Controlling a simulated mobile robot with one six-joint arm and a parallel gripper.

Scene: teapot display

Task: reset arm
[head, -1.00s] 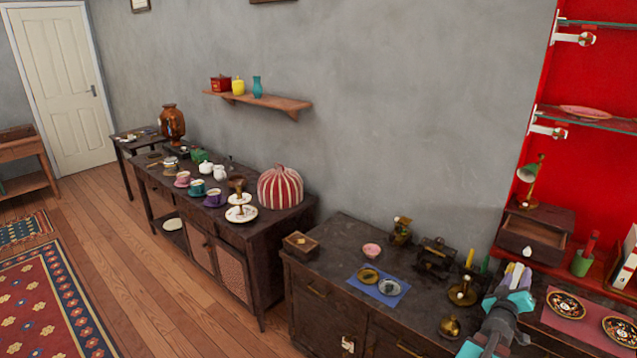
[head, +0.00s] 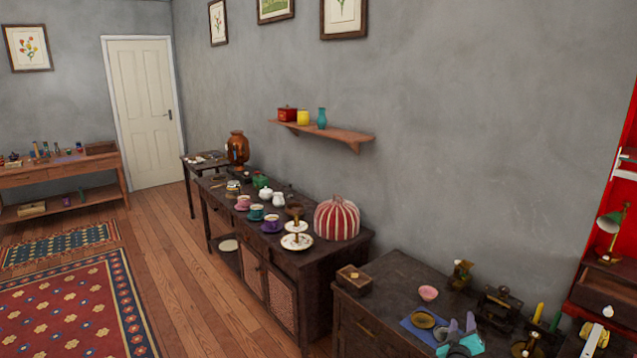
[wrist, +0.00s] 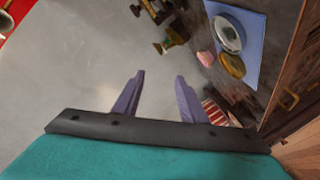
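My gripper (head: 461,327) shows at the bottom right of the head view, in front of the near dark cabinet. In the wrist view its two purple fingers (wrist: 156,95) stand apart with nothing between them, so it is open and empty. Behind the fingers in the wrist view is bare grey wall. In the head view the gripper covers part of the blue mat (head: 408,325) on the cabinet top.
The far sideboard (head: 330,258) holds cups, a tiered stand and a striped tea cosy (head: 337,219). A wall shelf (head: 325,132) hangs above. Open floor lies left.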

